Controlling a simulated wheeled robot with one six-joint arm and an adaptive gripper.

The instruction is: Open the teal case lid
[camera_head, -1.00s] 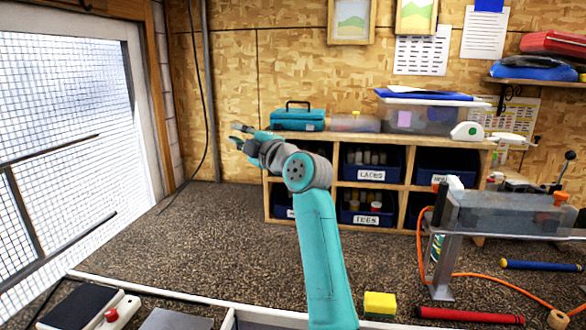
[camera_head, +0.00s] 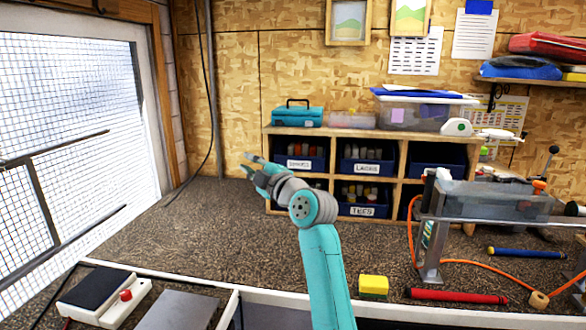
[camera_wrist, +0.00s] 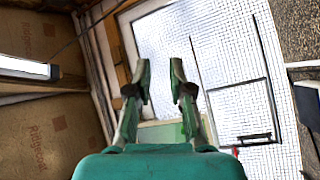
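The teal case (camera_head: 297,115) stands at the left end of the top of the wooden shelf unit, its lid closed and its dark handle upright. My gripper (camera_head: 248,162) is lower than the case and to its left in the head view, apart from it. In the wrist view my gripper (camera_wrist: 159,75) has its two fingers spread with nothing between them. The case does not show in the wrist view.
The wooden shelf unit (camera_head: 266,150) holds labelled blue bins. A clear tray (camera_head: 352,119) and a clear lidded box (camera_head: 425,112) sit right of the case. A mesh window (camera_head: 70,130) is at the left. A yellow sponge (camera_head: 374,285) and red tube (camera_head: 455,296) lie in front.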

